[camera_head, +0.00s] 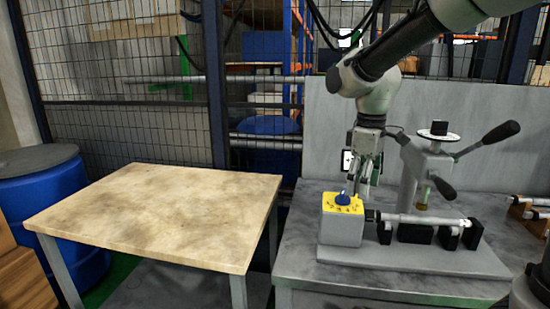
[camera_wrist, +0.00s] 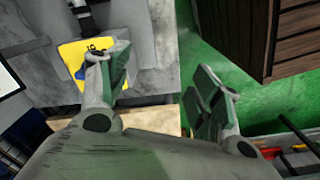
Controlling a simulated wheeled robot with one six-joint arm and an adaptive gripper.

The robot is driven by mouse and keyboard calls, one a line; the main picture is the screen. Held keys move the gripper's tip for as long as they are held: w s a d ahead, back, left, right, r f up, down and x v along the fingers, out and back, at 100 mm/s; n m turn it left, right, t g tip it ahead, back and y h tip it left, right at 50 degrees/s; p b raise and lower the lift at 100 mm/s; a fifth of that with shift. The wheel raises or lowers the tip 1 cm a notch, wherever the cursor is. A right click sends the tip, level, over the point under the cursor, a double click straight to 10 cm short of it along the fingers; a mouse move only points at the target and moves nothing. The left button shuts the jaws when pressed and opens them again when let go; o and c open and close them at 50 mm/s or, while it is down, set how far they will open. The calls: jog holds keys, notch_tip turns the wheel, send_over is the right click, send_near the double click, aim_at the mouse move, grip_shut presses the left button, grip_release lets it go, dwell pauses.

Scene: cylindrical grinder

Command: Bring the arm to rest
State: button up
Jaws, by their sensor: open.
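My gripper (camera_head: 361,183) points downward over the grey bench in the head view, just above and behind a small box with a yellow top and a blue knob (camera_head: 342,199). In the wrist view, my gripper (camera_wrist: 160,88) has its two fingers spread apart with nothing between them. The yellow top (camera_wrist: 72,62) shows beside and partly behind the left finger there. Whether the gripper touches the box cannot be told. My arm reaches in from the upper right of the head view.
A grey bench (camera_head: 300,272) carries a fixture with a horizontal shaft (camera_head: 425,219) and a lever press (camera_head: 436,165). A bare wooden-topped table (camera_head: 150,210) stands left. A blue barrel (camera_head: 45,195) is at far left. A wire fence (camera_head: 110,100) runs behind.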

jog(key=s+d+r+m+t, duration=0.3)
jog(key=s+d+m, duration=0.7)
jog(key=s+d, duration=0.5)
jog(key=s+t, duration=0.1)
jog(key=s, duration=0.3)
jog(key=shift+r+m, duration=0.2)
jog(key=shift+m, duration=0.2)
